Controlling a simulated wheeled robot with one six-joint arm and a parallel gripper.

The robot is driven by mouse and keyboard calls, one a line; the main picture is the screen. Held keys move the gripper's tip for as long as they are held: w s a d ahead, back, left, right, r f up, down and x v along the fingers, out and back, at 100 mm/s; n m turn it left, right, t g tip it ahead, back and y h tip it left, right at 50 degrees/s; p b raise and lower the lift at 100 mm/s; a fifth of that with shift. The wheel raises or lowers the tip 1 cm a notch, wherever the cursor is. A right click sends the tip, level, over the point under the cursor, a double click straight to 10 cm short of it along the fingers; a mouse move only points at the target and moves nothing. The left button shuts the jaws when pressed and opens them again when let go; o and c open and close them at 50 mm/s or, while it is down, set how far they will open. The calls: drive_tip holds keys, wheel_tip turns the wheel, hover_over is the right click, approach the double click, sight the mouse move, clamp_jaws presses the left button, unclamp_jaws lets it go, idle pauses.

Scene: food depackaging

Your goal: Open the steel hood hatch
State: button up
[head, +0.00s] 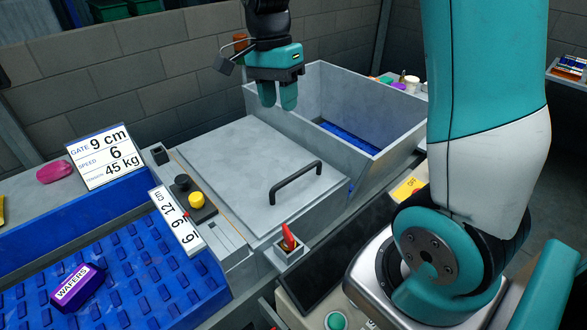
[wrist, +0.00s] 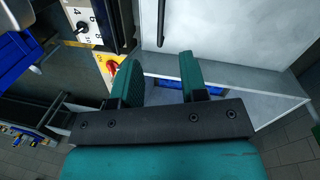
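The steel hood hatch (head: 235,165) is a flat grey panel lying shut on the machine's hood in the head view. Its black bar handle (head: 297,183) stands near the right front edge. My gripper (head: 279,104) hangs fingers down above and beyond the hatch's far right side, apart from the handle. In the wrist view my gripper (wrist: 158,78) has its two teal fingers spread with nothing between them. A pale panel, which looks like the hatch (wrist: 225,28), fills the upper right there, with a dark bar that looks like the handle (wrist: 161,22) at its left edge.
A grey open bin (head: 390,150) with a blue floor stands right of the hatch. A red lever (head: 288,238) is in front, and a yellow button (head: 196,200) is at left. A purple wafers box (head: 77,286) lies on the blue belt (head: 125,270).

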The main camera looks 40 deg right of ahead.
sight(297, 173)
drive_tip(key=f+m, duration=0.1)
drive_tip(key=f, duration=0.5)
drive_tip(key=s+d+f+p, duration=0.1)
drive_tip(key=f, duration=0.4)
drive_tip(key=s+d+f+m+p, duration=0.1)
drive_tip(key=f, duration=0.5)
drive_tip(key=shift+s+d+f+m, duration=0.1)
drive_tip(key=shift+d+f+m, duration=0.15)
drive_tip(key=shift+f+m, duration=0.05)
clamp_jaws()
